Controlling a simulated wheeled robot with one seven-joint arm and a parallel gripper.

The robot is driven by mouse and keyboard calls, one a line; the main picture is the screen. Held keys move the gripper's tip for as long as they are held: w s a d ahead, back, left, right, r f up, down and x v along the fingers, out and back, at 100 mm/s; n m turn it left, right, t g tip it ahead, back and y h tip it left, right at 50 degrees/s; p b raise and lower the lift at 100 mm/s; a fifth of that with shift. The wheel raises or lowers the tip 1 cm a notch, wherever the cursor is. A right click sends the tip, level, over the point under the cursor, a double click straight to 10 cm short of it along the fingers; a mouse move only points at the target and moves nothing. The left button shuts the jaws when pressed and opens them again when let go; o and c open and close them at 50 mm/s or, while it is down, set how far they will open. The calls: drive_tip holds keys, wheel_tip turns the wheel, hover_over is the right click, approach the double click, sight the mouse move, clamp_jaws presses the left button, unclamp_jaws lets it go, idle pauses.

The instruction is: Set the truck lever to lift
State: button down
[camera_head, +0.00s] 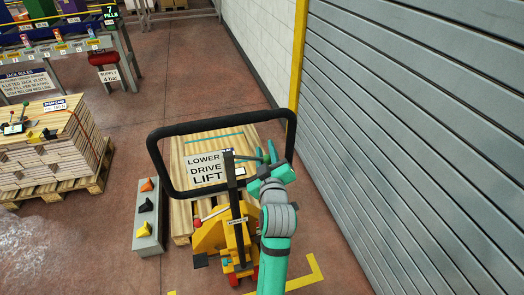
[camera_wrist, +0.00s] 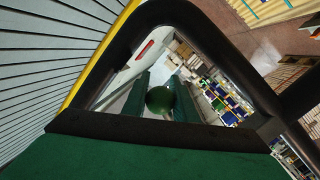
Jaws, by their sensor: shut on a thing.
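The yellow pallet truck (camera_head: 238,238) stands in the middle of the head view, with a black loop handle (camera_head: 168,131) above it. A sign reading LOWER, DRIVE, LIFT (camera_head: 205,168) shows inside the loop. A thin dark lever (camera_head: 246,157) reaches right from the truck's upright post, roughly level with the word LOWER in the picture; its actual setting I cannot tell. My teal gripper (camera_head: 268,156) is at the lever's right end, inside the loop. In the wrist view, a dark green round knob (camera_wrist: 160,99) sits between my gripper's fingers (camera_wrist: 162,102), which are shut on it.
A grey box with coloured wedges (camera_head: 148,235) stands left of the truck. A wooden pallet (camera_head: 240,143) lies behind the handle. A grey shutter wall (camera_head: 420,130) is close on the right.

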drive_tip(key=c, duration=1.4)
unclamp_jaws()
drive_tip(key=shift+f, duration=0.1)
drive_tip(key=shift+s, duration=0.15)
drive_tip(key=s+d, duration=0.1)
drive_tip(key=s, duration=0.9)
drive_tip(key=shift+d+r, duration=0.4)
